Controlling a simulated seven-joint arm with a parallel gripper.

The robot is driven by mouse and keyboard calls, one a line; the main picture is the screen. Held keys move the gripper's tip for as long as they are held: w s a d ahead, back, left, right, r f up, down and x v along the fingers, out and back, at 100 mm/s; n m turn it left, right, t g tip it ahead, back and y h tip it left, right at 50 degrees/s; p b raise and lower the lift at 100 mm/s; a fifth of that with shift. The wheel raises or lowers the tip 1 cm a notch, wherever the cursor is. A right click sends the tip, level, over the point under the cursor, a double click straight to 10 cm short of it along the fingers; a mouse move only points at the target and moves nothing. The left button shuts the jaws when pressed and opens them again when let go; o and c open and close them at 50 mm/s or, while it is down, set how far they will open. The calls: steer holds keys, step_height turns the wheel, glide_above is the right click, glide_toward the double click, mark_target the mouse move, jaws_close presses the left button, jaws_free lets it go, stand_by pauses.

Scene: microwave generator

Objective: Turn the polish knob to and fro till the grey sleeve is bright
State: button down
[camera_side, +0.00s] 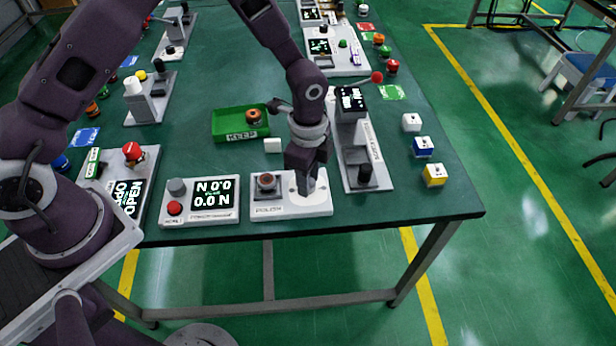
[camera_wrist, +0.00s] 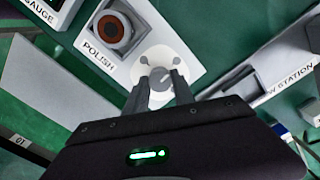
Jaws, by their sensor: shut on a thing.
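The polish station (camera_side: 290,208) is a white box at the table's front edge, labelled POLISH; it also shows in the wrist view (camera_wrist: 141,52). The grey polish knob (camera_wrist: 160,77) stands on a white round plate on the same box. My gripper (camera_wrist: 160,86) is shut on the knob, one finger on each side. In the side view my gripper (camera_side: 306,185) hides most of the knob.
A gauge box (camera_side: 200,203) with a lit screen stands close on the left. A tall station (camera_side: 362,150) stands close on the right. A green KEEP tray (camera_side: 226,126) and a small white block (camera_side: 272,145) lie behind. Several coloured cubes (camera_side: 423,147) stand at right.

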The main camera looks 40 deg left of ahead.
steer(key=n, duration=0.6)
steer(key=shift+n, duration=0.3)
steer(key=n, duration=0.5)
steer(key=shift+n, duration=0.4)
steer(key=c, duration=1.1)
jaws_free()
steer(key=shift+o, duration=0.2)
step_height(320, 180, up, 7)
steer(key=shift+r, duration=0.1)
